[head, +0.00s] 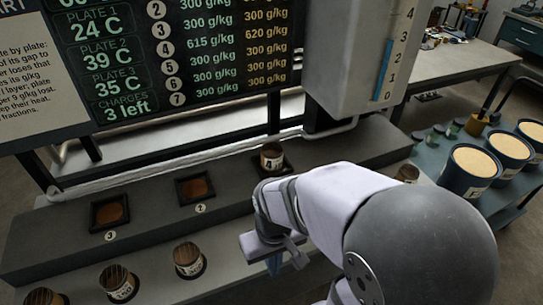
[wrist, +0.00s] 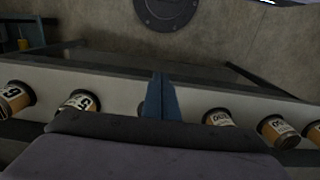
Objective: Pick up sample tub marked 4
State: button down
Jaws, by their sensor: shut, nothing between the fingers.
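The sample tub marked 4 (head: 271,157) is a small brown tub with a pale label. It stands upright on a black square plate on the raised dark ledge, beyond my arm in the head view. My gripper (head: 274,264) is nearer the camera and lower in the picture, apart from that tub. In the wrist view the blue fingers (wrist: 160,97) are together and hold nothing. I cannot make out the tub marked 4 in the wrist view.
Several similar tubs, such as this one (head: 188,258), stand in a row on the lower front shelf. Two black square plates (head: 109,212) (head: 194,188) on the ledge hold no tub. A lit board (head: 190,50) stands behind. Large buckets (head: 470,170) sit on a blue cart at right.

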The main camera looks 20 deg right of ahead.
jog(key=c, duration=0.6)
grip_release()
jog(key=shift+o, duration=0.2)
